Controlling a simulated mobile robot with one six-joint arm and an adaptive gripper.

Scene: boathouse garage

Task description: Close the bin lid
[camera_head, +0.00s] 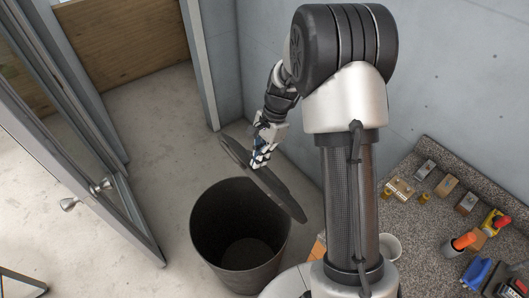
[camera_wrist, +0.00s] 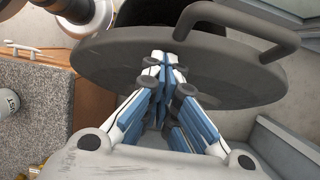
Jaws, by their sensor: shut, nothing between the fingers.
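The round dark bin (camera_head: 240,235) stands on the floor, and its mouth is open with an empty-looking inside. Its lid (camera_head: 285,190) is a dark disc raised steeply at the bin's right rim. In the wrist view the lid (camera_wrist: 120,65) spans the upper middle, with a curved bar handle (camera_wrist: 245,22) on its upper right. My gripper (camera_head: 260,160) is at the lid's upper part in the head view. In the wrist view my gripper (camera_wrist: 165,65) has its fingertips together in front of the lid's face, with nothing between them. Whether they touch the lid I cannot tell.
A speckled counter (camera_head: 415,235) with small boxes and tools is at the right. A glass door (camera_head: 75,150) with a knob stands open at the left. A grey wall is behind my arm. Bare floor (camera_head: 160,130) lies left of the bin.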

